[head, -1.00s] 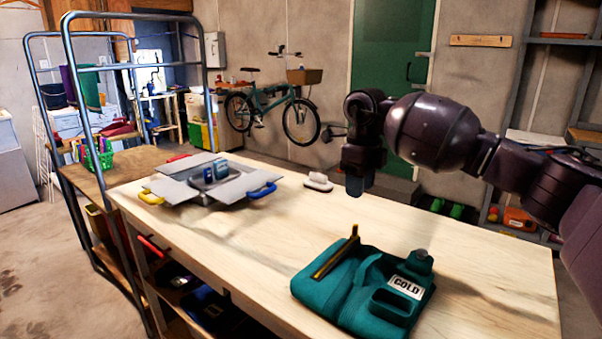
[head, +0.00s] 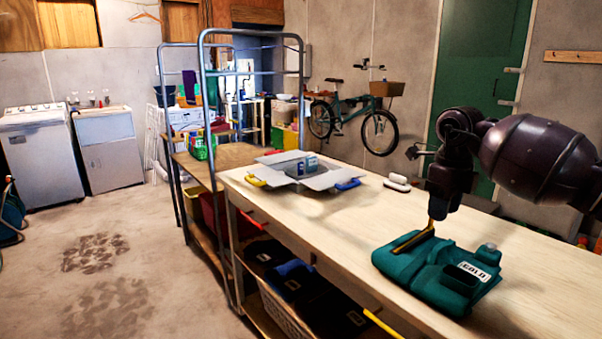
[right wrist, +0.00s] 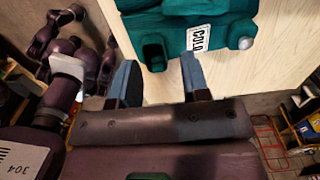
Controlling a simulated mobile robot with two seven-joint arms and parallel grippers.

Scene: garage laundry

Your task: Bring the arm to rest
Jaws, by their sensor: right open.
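My right gripper (head: 437,208) hangs pointing down over the table in the head view, just behind the teal bag. Its two blue-grey fingers (right wrist: 158,75) are apart in the right wrist view, with nothing between them. The teal bag (head: 425,280) with a white "COLD" label lies on the table and also shows beyond the fingers in the right wrist view (right wrist: 175,25). A yellow-edged bar (head: 412,242) lies on the bag's left side; its upper end appears close to my fingertips, and I cannot tell whether they touch. My left gripper is not in view.
The wooden table (head: 345,220) has bare space left of the bag. A grey open-flapped box (head: 325,181) with blue items and a white brush (head: 397,184) stand towards its far end. A metal-framed cart (head: 203,160) adjoins the table. Open floor lies at the left.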

